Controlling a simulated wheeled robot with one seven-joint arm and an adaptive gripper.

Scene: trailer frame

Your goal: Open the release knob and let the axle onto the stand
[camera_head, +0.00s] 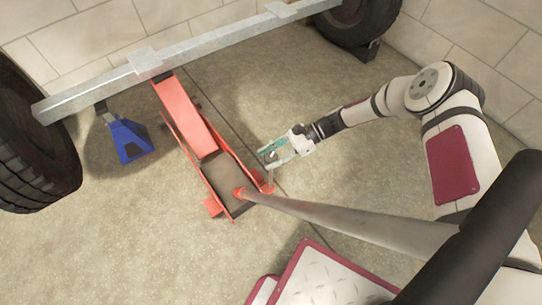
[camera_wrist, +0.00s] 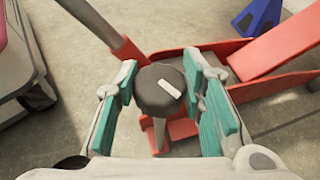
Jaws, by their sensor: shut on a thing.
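The red floor jack (camera_head: 190,118) stands under the grey axle beam (camera_head: 215,42), its lifting arm raised to the beam. The blue stand (camera_head: 130,140) is under the beam, left of the jack; I cannot tell whether its top touches the beam. My gripper (camera_head: 268,155) is at the jack's near right corner. In the wrist view, the dark round release knob (camera_wrist: 161,88), with a pale mark on top, sits on a thin stem between my teal-padded fingers (camera_wrist: 160,75), which are shut on it. In the head view the fingers mostly hide the knob.
The long grey jack handle (camera_head: 345,222) slants from the jack toward the lower right, near my arm. Black tyres stand at the left (camera_head: 30,150) and top right (camera_head: 355,20). A maroon-edged metal plate (camera_head: 325,278) is at the bottom. Floor right of my gripper is clear.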

